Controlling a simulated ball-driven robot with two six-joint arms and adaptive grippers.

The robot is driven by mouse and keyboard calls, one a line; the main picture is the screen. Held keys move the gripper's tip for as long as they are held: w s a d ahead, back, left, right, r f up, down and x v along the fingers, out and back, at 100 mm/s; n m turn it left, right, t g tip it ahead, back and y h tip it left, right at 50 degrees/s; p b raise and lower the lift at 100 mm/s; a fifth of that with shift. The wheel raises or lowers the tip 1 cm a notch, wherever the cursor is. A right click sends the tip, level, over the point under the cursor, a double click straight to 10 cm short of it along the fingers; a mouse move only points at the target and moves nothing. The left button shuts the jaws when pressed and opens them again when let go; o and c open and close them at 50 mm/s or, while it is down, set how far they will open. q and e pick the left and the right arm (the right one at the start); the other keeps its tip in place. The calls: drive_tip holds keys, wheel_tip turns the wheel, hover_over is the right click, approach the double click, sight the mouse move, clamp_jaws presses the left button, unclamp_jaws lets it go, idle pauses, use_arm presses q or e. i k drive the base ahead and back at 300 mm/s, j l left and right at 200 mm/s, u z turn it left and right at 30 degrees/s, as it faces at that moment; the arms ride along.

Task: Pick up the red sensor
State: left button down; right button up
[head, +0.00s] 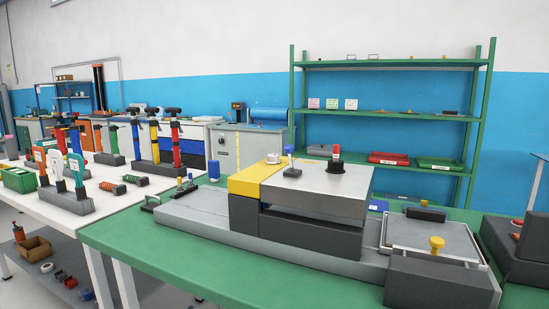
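A small upright piece with a red band and pale tip (336,154) stands in a black base on the flat metal top of the machine (318,190). It is the red piece that looks most like a sensor, but it is too small to be sure. A similar blue-topped piece (288,152) stands to its left, on a dark base. Neither of my grippers is in view.
The machine sits on a green table (150,248); bare green surface lies in front. A white table (110,203) with tools in stands is at left. A green shelf (390,64) stands behind.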

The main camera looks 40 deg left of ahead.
sight(335, 156)
drive_tip(key=j+u, duration=0.1)
drive_tip(key=u, duration=0.65)
